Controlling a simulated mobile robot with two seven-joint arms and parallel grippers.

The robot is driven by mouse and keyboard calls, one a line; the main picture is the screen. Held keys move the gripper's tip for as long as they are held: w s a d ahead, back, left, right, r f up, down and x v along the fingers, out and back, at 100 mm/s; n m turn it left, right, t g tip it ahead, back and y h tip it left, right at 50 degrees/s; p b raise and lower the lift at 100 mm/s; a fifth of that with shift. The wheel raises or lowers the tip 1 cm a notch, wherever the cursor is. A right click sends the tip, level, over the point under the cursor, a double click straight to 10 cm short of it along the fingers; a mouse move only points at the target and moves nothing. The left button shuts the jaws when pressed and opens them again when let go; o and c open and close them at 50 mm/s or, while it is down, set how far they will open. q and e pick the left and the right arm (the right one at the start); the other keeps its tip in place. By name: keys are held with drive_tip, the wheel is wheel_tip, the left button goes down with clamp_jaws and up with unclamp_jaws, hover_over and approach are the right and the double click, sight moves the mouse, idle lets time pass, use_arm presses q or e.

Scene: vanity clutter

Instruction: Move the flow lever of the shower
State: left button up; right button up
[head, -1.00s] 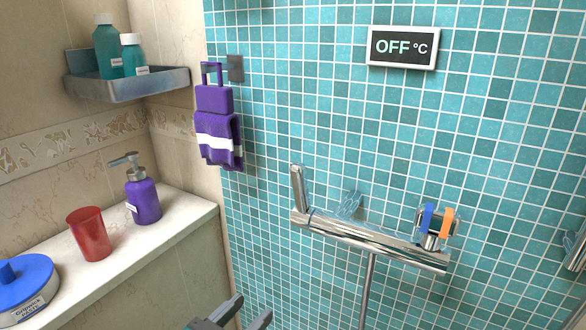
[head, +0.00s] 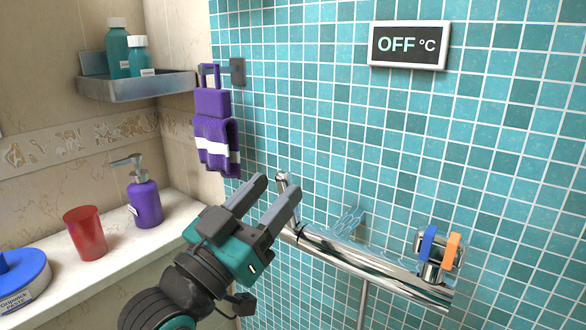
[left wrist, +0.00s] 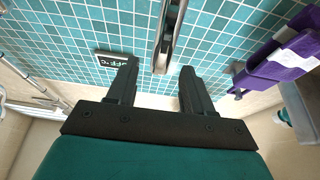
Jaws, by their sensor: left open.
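The shower's chrome mixer bar (head: 350,256) runs along the tiled wall, sloping down to the right in the head view. A chrome lever (head: 282,179) rises at its left end, mostly hidden behind my left gripper (head: 275,187). At the right end is a handle with a blue tab and an orange tab (head: 451,252). My left gripper is open and empty, fingers pointing up toward the wall. In the left wrist view the chrome lever (left wrist: 170,38) shows beyond the gap between the fingers (left wrist: 159,75), with no visible contact. My right gripper is out of view.
A display (head: 408,46) on the wall reads OFF °C. A purple towel (head: 216,145) hangs left of the lever. A ledge holds a purple pump bottle (head: 145,203), red cup (head: 85,232) and blue-lidded tub (head: 22,275). A metal shelf (head: 135,84) holds two teal bottles.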

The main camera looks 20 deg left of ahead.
use_arm(q)
drive_tip(key=x, duration=0.6)
drive_tip(key=shift+p, duration=0.3)
drive_tip(key=shift+c, duration=0.5)
clamp_jaws()
